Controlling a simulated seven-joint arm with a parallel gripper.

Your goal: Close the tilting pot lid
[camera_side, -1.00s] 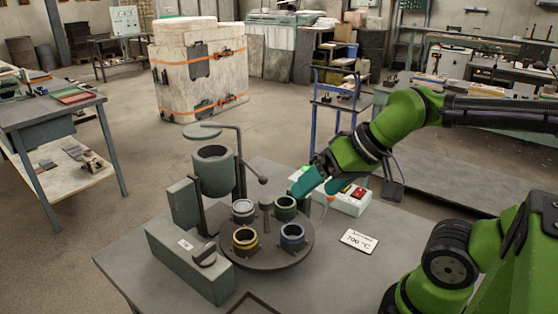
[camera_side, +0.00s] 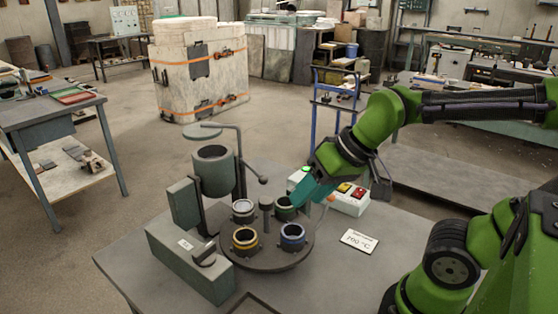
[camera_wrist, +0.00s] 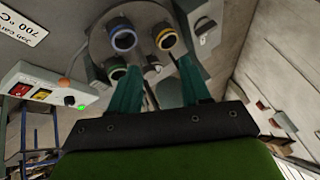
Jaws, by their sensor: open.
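The tilting pot (camera_side: 212,174) is a grey-green cylinder standing upright at the back left of the table, its mouth uncovered. Its lid (camera_side: 202,131), a flat round disc, is up above the mouth with a clear gap. A bent rod runs from the lid side to a ball-ended handle (camera_side: 263,180) right of the pot. My gripper (camera_side: 296,199) has teal fingers and is low by the turntable's right side, right of the handle and apart from the pot. In the wrist view my gripper (camera_wrist: 158,66) is open, with fingers spread and nothing visibly held.
A round turntable (camera_side: 267,262) bears several ring-topped moulds around a centre post. A white button box (camera_side: 345,198) and a "700 °C" card (camera_side: 359,241) lie to the right. A grey-green block with a knob (camera_side: 185,262) stands front left. The table's front right is bare.

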